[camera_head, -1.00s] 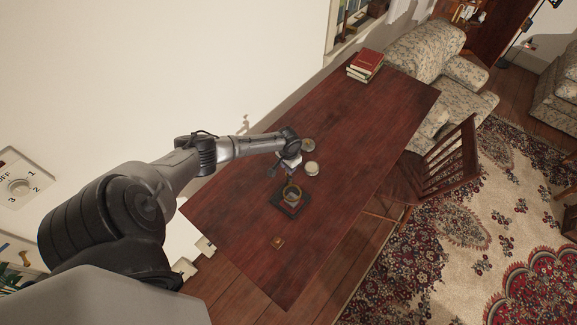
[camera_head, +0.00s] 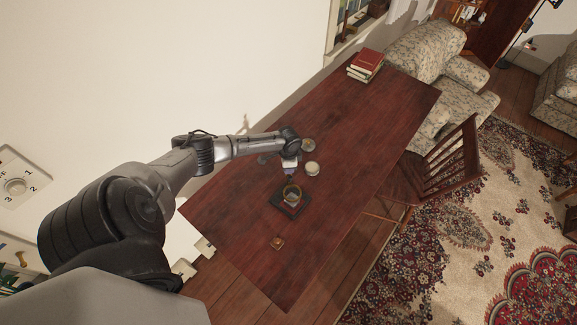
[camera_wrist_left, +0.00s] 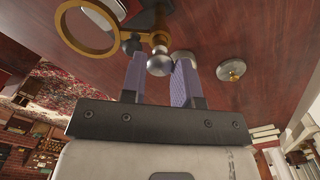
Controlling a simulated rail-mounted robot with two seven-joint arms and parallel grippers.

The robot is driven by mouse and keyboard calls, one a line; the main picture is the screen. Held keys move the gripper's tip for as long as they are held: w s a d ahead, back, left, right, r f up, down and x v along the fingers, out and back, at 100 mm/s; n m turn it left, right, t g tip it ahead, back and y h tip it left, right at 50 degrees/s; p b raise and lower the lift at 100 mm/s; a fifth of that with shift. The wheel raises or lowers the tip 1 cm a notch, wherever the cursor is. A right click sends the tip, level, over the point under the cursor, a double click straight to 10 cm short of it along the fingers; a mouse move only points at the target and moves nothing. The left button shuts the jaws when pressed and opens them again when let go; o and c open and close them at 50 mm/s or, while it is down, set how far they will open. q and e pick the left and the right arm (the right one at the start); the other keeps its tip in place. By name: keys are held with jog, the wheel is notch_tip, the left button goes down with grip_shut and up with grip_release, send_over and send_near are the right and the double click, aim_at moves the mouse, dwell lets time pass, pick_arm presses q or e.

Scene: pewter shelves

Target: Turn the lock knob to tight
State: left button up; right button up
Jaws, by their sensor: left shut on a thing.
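The lock knob (camera_wrist_left: 159,63) is a small silver ball on the brass clamp below a brass-rimmed ring (camera_wrist_left: 88,24) in the left wrist view. The ring stands on a dark square base (camera_head: 289,207) on the table in the head view. My left gripper (camera_wrist_left: 160,66) has its two purple-grey fingers on either side of the knob and is shut on it. In the head view my left gripper (camera_head: 290,176) is just behind the ring, and the knob is too small to make out there. My right gripper is in neither view.
Two small round metal pieces (camera_head: 312,168) (camera_head: 308,145) sit on the dark red table (camera_head: 345,130) near the gripper. Red books (camera_head: 366,65) are stacked at the far end. A chair (camera_head: 445,165) stands at the right.

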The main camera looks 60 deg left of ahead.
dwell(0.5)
pick_arm(q)
jog(key=o, duration=0.9)
jog(key=shift+r, duration=0.1)
jog(key=shift+r, duration=0.3)
jog(key=shift+r+b, duration=0.45)
jog(key=shift+r, duration=6.1)
